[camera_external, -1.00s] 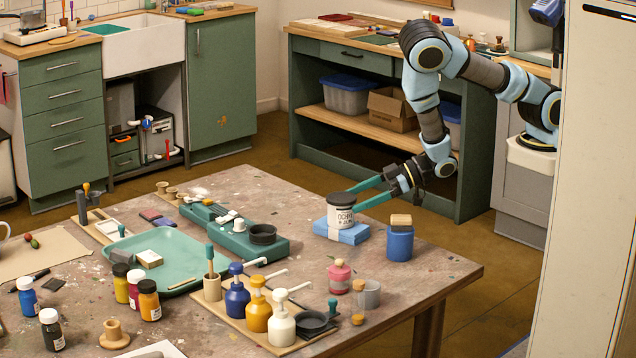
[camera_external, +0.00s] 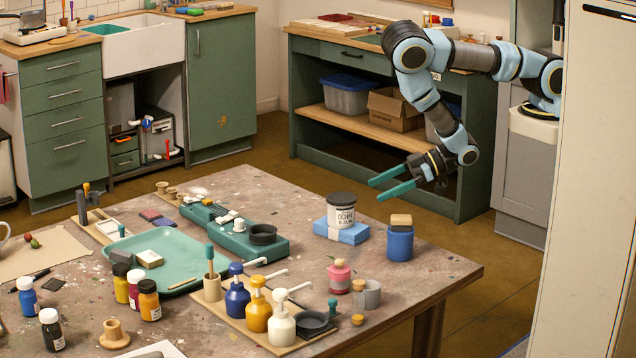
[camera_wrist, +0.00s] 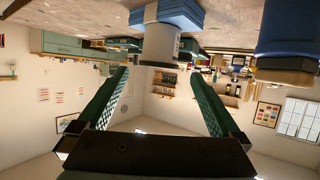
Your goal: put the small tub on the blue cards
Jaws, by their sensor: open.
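The small tub (camera_external: 341,208), white with a dark lid and printed lettering, stands upright on the stack of blue cards (camera_external: 351,232) near the table's far right edge. In the wrist view, which is upside down, the tub (camera_wrist: 159,43) and the blue cards (camera_wrist: 168,15) show at the top, beyond the fingers. My gripper (camera_external: 380,188) is open and empty, with green fingers spread apart. It is above and to the right of the tub, clear of it. In the wrist view the space between its fingertips (camera_wrist: 160,83) is empty.

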